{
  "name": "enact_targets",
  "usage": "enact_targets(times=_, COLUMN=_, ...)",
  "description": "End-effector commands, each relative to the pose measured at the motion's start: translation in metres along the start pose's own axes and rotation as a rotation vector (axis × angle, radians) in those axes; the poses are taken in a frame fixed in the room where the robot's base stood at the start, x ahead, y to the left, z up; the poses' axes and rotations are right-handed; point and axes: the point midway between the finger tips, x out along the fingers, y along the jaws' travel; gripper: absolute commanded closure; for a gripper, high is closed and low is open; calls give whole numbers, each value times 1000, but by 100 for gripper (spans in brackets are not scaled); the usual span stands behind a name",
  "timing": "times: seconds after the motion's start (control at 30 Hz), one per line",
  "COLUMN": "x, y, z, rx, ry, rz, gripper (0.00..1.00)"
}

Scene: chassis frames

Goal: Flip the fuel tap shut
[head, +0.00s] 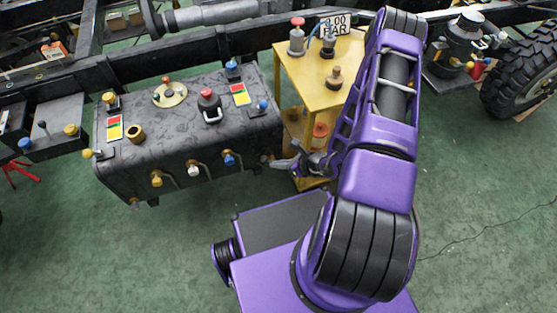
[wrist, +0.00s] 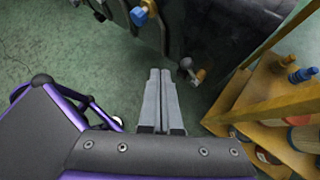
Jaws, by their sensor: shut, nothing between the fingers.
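The dark grey fuel tank (head: 185,140) hangs on the chassis frame at the left. Its front face bears a row of small taps with levers: one yellow (head: 157,180), one white (head: 193,170) and one blue (head: 230,159). I cannot tell which one is the fuel tap. My gripper (head: 277,163) is shut and empty beside the tank's right end. In the wrist view its fingers (wrist: 161,72) are together and point toward the tank. A small lever with a grey ball end (wrist: 186,63) and a brass fitting (wrist: 200,75) sits just right of the fingertips, apart from them. The blue tap also shows there (wrist: 139,16).
A yellow trolley (head: 305,75) with bottles and a "BAR" sign stands close right of the gripper; its shelves (wrist: 255,90) fill the right of the wrist view. A tyre (head: 522,75) is at far right. Green floor (head: 140,250) in front is clear.

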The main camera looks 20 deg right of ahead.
Motion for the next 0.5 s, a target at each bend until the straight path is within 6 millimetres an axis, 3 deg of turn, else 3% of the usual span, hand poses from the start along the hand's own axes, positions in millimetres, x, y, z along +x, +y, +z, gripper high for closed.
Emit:
enact_targets(times=0.2, x=-18, y=20, z=10, rx=-1, ry=1, rz=0, gripper=100)
enact_targets(times=0.5, x=-21, y=23, z=11, rx=0, ry=0, rz=-1, gripper=100)
